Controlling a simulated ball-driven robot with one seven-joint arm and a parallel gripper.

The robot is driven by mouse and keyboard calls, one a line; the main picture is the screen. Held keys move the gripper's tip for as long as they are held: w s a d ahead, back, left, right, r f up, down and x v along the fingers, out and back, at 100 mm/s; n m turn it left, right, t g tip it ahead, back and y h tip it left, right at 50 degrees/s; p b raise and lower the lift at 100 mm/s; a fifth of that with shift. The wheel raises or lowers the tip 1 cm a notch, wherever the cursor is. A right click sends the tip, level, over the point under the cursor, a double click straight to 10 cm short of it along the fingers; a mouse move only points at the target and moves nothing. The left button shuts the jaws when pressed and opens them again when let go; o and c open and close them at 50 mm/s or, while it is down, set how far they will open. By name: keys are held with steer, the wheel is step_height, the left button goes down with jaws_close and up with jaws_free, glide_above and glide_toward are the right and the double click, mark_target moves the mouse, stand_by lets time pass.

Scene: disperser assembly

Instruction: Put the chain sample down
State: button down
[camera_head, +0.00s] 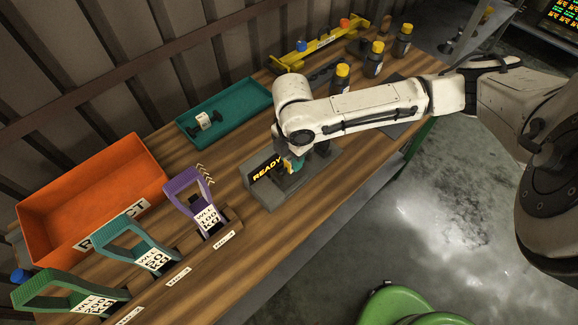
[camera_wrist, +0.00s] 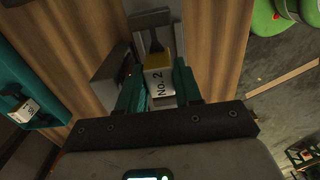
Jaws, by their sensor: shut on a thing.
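The chain sample (camera_wrist: 159,82), with a pale "No. 2" label and a dark end, is between the teal fingers of my gripper (camera_wrist: 160,90) in the wrist view. My gripper is shut on it. In the head view my gripper (camera_head: 291,166) is low over a grey test fixture whose sign (camera_head: 267,170) reads "READY". My arm and the fixture hide most of the sample there. I cannot tell whether the sample touches the fixture. Another labelled sample (camera_head: 204,121) lies in the teal tray (camera_head: 243,99); it also shows in the wrist view (camera_wrist: 24,107).
An orange "REJECT" bin (camera_head: 78,186) stands at the left. Purple (camera_head: 187,184), teal (camera_head: 134,240) and green (camera_head: 70,288) tagged frames stand along the front left. A yellow rack (camera_head: 318,47) and several yellow-capped bottles (camera_head: 374,60) stand at the back. The tray has free room.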

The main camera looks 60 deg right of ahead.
steer(key=shift+f, duration=2.45)
steer(key=shift+f, duration=0.15)
steer(key=c, duration=0.8)
jaws_free()
steer(key=shift+o, duration=0.2)
